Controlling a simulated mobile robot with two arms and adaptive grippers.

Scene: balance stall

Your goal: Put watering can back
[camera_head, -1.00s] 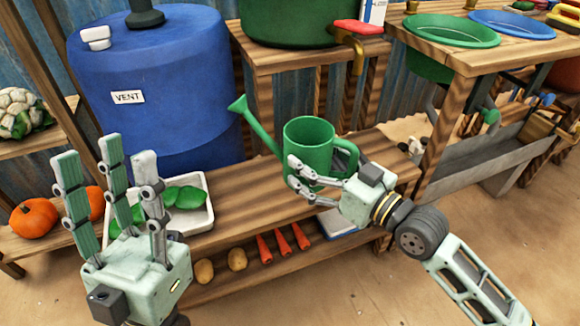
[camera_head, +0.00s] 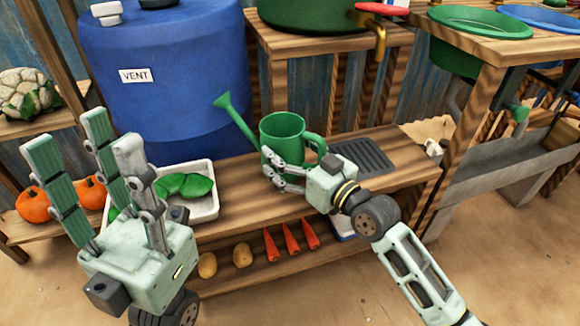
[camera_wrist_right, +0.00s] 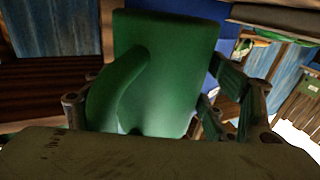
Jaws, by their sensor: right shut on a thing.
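The green watering can (camera_head: 283,133) is upright at the wooden bench, its spout pointing up and left and its handle on the right. My right gripper (camera_head: 270,168) is shut on it, with the fingers around its lower body. I cannot tell whether its base touches the bench top. In the right wrist view the can (camera_wrist_right: 165,70) fills the middle between the fingers, its handle towards the camera. A dark slatted drain grate (camera_head: 362,158) lies on the bench just right of the can. My left gripper (camera_head: 100,145) is open and empty, fingers up, at the left.
A blue barrel (camera_head: 175,85) labelled VENT stands behind on the left. A white tray (camera_head: 205,205) with green vegetables sits on the bench (camera_head: 235,185) left of the can. A brass tap (camera_head: 378,35) hangs above the grate. Carrots (camera_head: 291,238) lie on the lower shelf.

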